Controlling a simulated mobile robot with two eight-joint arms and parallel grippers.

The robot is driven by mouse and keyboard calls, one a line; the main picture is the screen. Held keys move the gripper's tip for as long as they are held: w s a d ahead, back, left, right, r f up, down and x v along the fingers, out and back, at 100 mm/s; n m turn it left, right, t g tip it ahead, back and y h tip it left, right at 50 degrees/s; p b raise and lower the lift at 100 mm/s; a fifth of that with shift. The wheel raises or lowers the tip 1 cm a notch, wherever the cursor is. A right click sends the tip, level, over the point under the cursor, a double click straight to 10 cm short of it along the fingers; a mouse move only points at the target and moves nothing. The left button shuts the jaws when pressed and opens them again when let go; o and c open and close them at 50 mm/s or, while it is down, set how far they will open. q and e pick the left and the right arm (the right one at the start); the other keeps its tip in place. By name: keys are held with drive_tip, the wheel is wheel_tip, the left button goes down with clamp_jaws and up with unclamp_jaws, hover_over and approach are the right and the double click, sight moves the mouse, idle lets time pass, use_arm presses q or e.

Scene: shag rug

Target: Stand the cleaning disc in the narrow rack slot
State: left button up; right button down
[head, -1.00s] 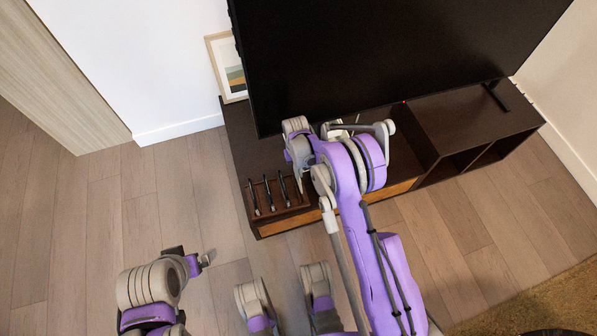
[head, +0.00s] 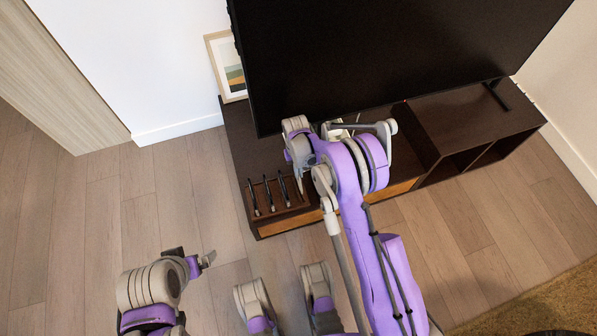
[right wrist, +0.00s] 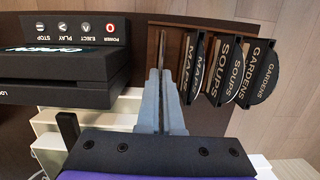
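A thin disc (right wrist: 162,47), seen edge-on, stands upright between the fingertips of my right gripper (right wrist: 161,75) in the right wrist view. I take it for the cleaning disc; its face and any label are hidden. The gripper looks shut on it. The dark wooden rack (head: 287,209) stands at the cabinet's left end. In the right wrist view the disc is over the rack (right wrist: 178,22), left of the labelled discs; whether its lower edge is inside a slot cannot be told. My left gripper (head: 206,259) is over the floor, away from the cabinet; its opening is unclear.
Upright discs labelled MAPS (right wrist: 196,68), SOUPS (right wrist: 229,70) and GARDENS (right wrist: 262,75) stand just right of my right gripper. A black player (right wrist: 75,65) with buttons is close on its left, with pale cases (right wrist: 100,112) below.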

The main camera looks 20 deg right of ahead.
drive_tip(key=shift+f, duration=0.15)
drive_tip(key=shift+f+b, duration=0.35)
drive_tip(key=shift+f+b, duration=1.3)
drive_tip(key=shift+f, duration=0.25)
drive_tip(key=c, duration=1)
unclamp_jaws()
drive_tip(key=shift+r, duration=0.1)
drive_tip(key=r+p, duration=0.1)
drive_tip(key=r, duration=0.2)
drive_tip(key=w+r, duration=0.1)
drive_tip(key=r, duration=0.3)
drive_tip(key=r+p, duration=0.1)
drive_tip(key=r, duration=0.2)
drive_tip(key=shift+w+r+p, duration=0.25)
drive_tip(key=shift+w+p, duration=0.05)
